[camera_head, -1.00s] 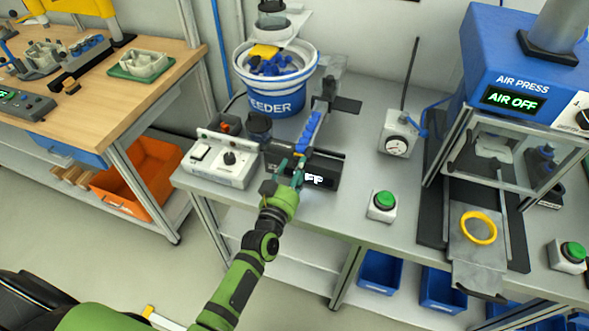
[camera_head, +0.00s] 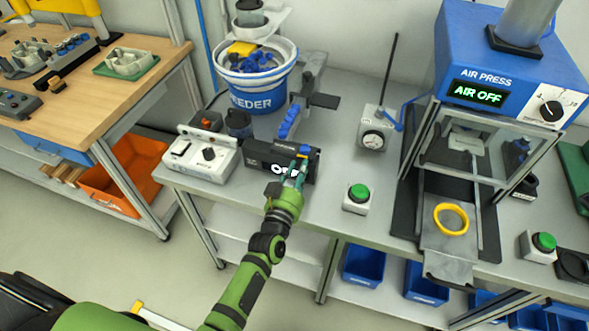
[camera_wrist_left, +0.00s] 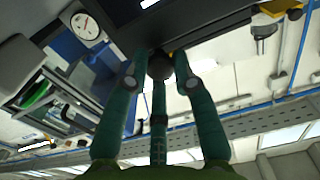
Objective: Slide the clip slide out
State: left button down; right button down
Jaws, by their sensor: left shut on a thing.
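The clip feeder is a black box (camera_head: 262,157) with a lit display, below a sloping rail of blue clips (camera_head: 288,122). My left gripper (camera_head: 298,170), with teal fingers, is at the right part of the box's front and covers part of the display. In the left wrist view its fingers close around a dark round knob (camera_wrist_left: 160,66) under a black body, seemingly the clip slide's knob. A blue clip (camera_head: 299,149) with a yellow piece beside it shows just above the fingers, right of the rail's foot. The slide itself is mostly hidden. My right gripper is out of view.
A white switch box (camera_head: 202,158) stands left of the black box, and the feeder bucket (camera_head: 255,80) behind. Bench surface between is clear.

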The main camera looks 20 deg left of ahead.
pick_arm(q)
jog(key=c, duration=1.4)
grip_release()
jog(key=shift+s+d+f, duration=0.1)
jog(key=shift+d+f, duration=0.15)
jog(key=o, duration=0.4)
jog(key=shift+d, duration=0.1)
jog(key=shift+r, duration=0.1)
jog(key=s, duration=1.2)
jog(key=shift+a, duration=0.2)
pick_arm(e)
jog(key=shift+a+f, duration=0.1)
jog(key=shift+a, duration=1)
